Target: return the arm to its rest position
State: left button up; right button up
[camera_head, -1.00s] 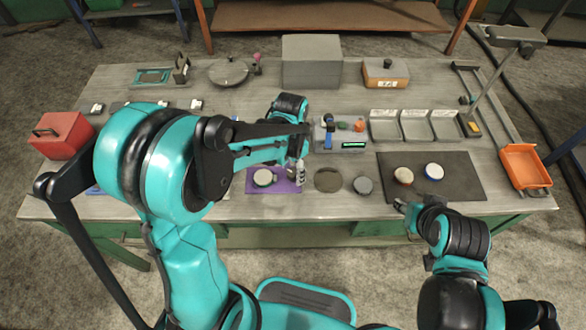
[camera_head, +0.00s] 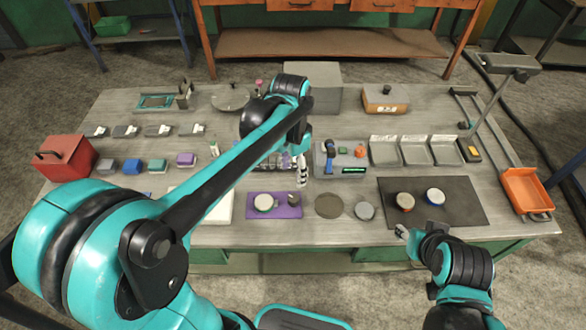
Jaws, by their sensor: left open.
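My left arm reaches across the table from the lower left, and its wrist bends down near the table's middle. My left gripper (camera_head: 302,173) points down, open and seemingly empty, beyond the purple mat (camera_head: 255,214); part of it is hidden by my own arm. On that mat sit a white-topped round puck (camera_head: 264,202) and a small dark piece (camera_head: 293,199). My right gripper (camera_head: 402,232) is low at the table's front edge, just in front of the black mat (camera_head: 462,205); its fingers are too small to read.
A grey device (camera_head: 353,161) with coloured knobs stands just right of my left gripper. Grey bins (camera_head: 415,153), an orange tray (camera_head: 525,188) and a tall lamp-like stand (camera_head: 510,62) are right. A red box (camera_head: 65,155) and coloured blocks (camera_head: 157,165) are left.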

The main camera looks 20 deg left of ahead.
pick_arm(q)
jog(key=shift+s+r, duration=0.1)
jog(key=shift+r, duration=0.05)
dwell(0.4)
jog(key=s+a+n+t, duration=0.4)
jog(key=s+n+t, duration=0.3)
jog(key=s, duration=0.3)
jog(key=shift+s+a+r+n, duration=0.2)
jog(key=shift+s+r+n, duration=0.1)
jog(key=shift+n, duration=0.4)
